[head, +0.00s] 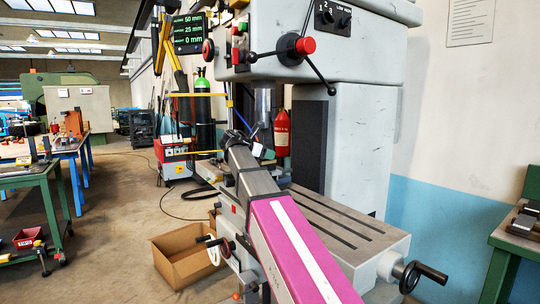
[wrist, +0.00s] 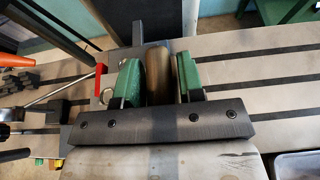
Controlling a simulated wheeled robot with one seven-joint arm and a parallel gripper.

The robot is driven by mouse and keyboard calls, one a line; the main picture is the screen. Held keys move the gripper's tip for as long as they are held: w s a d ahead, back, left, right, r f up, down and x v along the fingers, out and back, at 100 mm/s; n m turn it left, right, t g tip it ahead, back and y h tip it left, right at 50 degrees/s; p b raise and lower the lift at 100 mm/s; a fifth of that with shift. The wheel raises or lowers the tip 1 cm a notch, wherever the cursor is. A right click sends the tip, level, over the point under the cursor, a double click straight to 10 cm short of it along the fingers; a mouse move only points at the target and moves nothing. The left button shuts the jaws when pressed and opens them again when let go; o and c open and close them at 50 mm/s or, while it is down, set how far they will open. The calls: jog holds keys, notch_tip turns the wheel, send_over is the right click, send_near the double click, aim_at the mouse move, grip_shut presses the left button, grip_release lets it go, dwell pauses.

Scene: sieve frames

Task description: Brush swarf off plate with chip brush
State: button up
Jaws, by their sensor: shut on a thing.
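My gripper (wrist: 158,80) has two green-padded fingers, shut on the brown wooden handle of the chip brush (wrist: 158,72) in the wrist view. The brush's bristles are hidden. A grey metal piece (wrist: 112,60), perhaps the plate or part of its fixture, shows behind and left of the fingers, over the slotted machine table (wrist: 250,68). I cannot make out swarf on it. In the head view my arm reaches over the slotted table (head: 330,215) toward the spindle; the fingers, brush and plate are largely hidden there.
The milling machine's head and spindle (head: 264,104) hang above the work area, with a red-knobbed lever (head: 305,46). A red lever (wrist: 99,78) stands left of the fingers. A cardboard box (head: 187,255) sits on the floor. The table's right part is clear.

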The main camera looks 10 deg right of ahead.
jog(key=shift+a, duration=0.1)
dwell(0.3)
jog(key=shift+w+d, duration=0.25)
jog(key=shift+d, duration=0.4)
jog(key=shift+w+d, duration=0.3)
jog(key=shift+d, duration=0.4)
jog(key=shift+w+d, duration=0.25)
jog(key=shift+d, duration=0.4)
jog(key=shift+a, duration=0.1)
jog(key=shift+s+a, duration=0.3)
jog(key=shift+a, duration=0.35)
jog(key=shift+s+a, duration=0.25)
jog(key=shift+a, duration=0.4)
jog(key=shift+s+a, duration=0.3)
jog(key=shift+a, duration=0.35)
jog(key=v, duration=0.8)
jog(key=shift+a+f, duration=0.2)
jog(key=shift+a, duration=0.05)
